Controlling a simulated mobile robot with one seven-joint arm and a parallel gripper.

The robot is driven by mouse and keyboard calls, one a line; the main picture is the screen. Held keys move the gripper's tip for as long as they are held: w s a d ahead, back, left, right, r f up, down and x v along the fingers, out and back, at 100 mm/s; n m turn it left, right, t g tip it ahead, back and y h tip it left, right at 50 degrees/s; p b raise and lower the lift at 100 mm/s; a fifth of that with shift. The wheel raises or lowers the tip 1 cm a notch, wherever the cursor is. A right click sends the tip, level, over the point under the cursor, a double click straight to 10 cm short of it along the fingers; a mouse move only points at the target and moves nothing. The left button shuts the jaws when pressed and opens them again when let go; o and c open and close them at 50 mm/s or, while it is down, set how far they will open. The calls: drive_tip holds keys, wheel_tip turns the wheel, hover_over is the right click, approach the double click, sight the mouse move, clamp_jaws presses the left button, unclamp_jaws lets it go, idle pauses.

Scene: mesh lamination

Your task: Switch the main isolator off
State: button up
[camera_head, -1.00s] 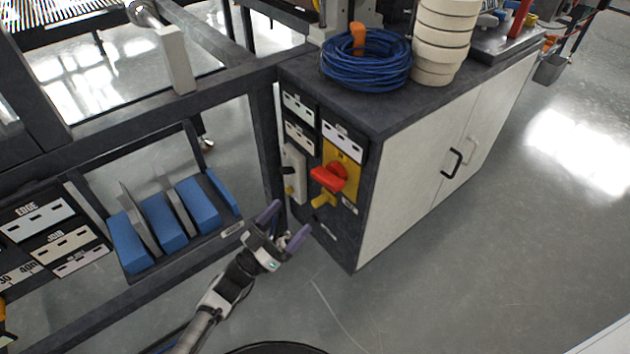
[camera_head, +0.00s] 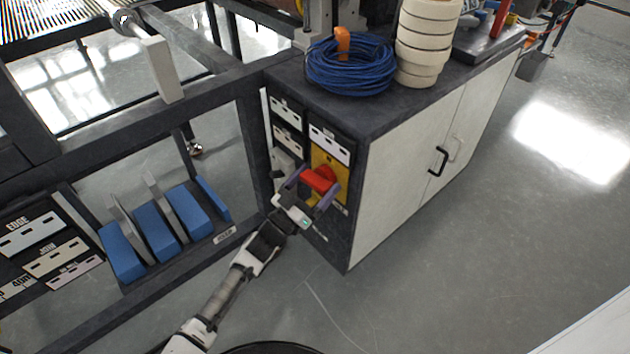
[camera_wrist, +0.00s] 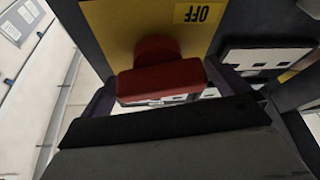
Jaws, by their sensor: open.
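The main isolator is a red rotary handle (camera_head: 319,180) on a yellow plate (camera_head: 327,157) on the end panel of the dark cabinet. In the wrist view the red handle (camera_wrist: 160,80) lies crosswise in front of the palm, and the yellow plate (camera_wrist: 115,25) bears an upside-down OFF label (camera_wrist: 198,13). My gripper (camera_head: 318,187) is open, with its purple fingers to the left and right of the handle. In the wrist view the fingers (camera_wrist: 165,95) flank the handle's ends; contact cannot be told.
A blue cable coil (camera_head: 350,66) and a stack of cream rolls (camera_head: 425,42) stand on the cabinet top. A rack with blue blocks (camera_head: 160,220) is at the left. White label plates (camera_head: 329,143) sit above the isolator. The floor right of the cabinet is clear.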

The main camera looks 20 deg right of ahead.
drive_tip(key=c, duration=0.8)
drive_tip(key=shift+o, duration=0.2)
drive_tip(key=m+g+b, duration=0.1)
drive_tip(key=m, duration=0.1)
drive_tip(key=shift+f+m+h, duration=0.15)
drive_tip(key=shift+m+h, duration=0.15)
drive_tip(key=shift+r+m+g, duration=0.2)
drive_tip(key=shift+m+g, duration=0.4)
drive_tip(key=shift+m, duration=0.2)
drive_tip(key=shift+c, duration=0.2)
drive_tip(key=shift+o, duration=0.2)
drive_tip(key=o, duration=0.8)
drive_tip(key=shift+c, duration=0.2)
drive_tip(key=b+v, duration=0.2)
drive_tip(key=v, duration=1.1)
drive_tip(key=shift+a+f+t, duration=0.25)
drive_tip(key=shift+f+t, duration=0.05)
drive_tip(key=shift+s, duration=0.15)
